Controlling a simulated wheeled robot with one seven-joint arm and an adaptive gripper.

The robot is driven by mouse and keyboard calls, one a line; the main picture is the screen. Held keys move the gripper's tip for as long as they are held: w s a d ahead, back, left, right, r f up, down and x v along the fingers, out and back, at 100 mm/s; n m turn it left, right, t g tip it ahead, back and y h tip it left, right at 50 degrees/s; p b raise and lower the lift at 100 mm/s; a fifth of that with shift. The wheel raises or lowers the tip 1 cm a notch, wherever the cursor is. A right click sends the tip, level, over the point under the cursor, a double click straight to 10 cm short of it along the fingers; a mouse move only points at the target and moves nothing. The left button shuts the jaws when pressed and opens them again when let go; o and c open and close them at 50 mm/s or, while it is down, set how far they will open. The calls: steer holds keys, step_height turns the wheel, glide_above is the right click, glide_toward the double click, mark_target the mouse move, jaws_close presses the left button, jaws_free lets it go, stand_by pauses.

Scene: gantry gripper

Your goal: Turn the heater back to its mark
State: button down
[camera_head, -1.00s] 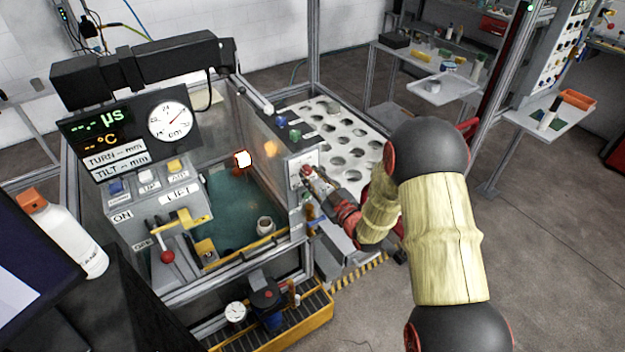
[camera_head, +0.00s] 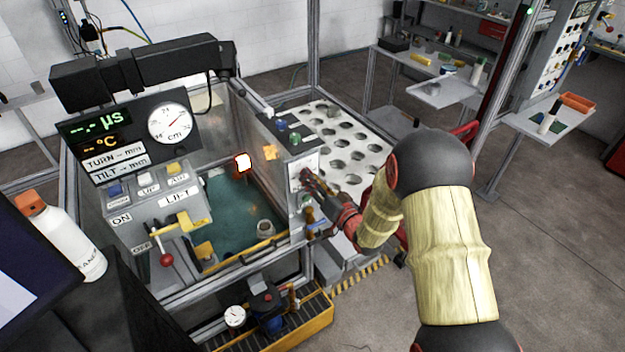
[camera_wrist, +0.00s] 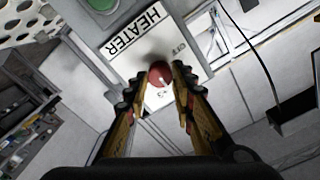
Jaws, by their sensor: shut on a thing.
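The heater's red round knob (camera_wrist: 160,74) sits on a white plate (camera_wrist: 135,45) marked HEATER in the wrist view. In the head view my gripper (camera_head: 309,181) reaches the white heater plate (camera_head: 301,163) on the side panel of the tank from the right, hiding the knob there.
A green button (camera_wrist: 103,4) lies beside the plate. The tank (camera_head: 240,215) holds greenish liquid and a glowing orange-white piece (camera_head: 243,163). A rack with round holes (camera_head: 352,140) stands behind my gripper.

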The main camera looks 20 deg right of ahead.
steer(key=m+p, duration=0.1)
steer(key=m, duration=0.4)
steer(key=shift+m, duration=0.4)
stand_by(0.4)
steer(key=c, duration=1.5)
jaws_free()
steer(key=shift+w, duration=0.1)
steer(key=shift+r, duration=0.1)
steer(key=v, duration=1.2)
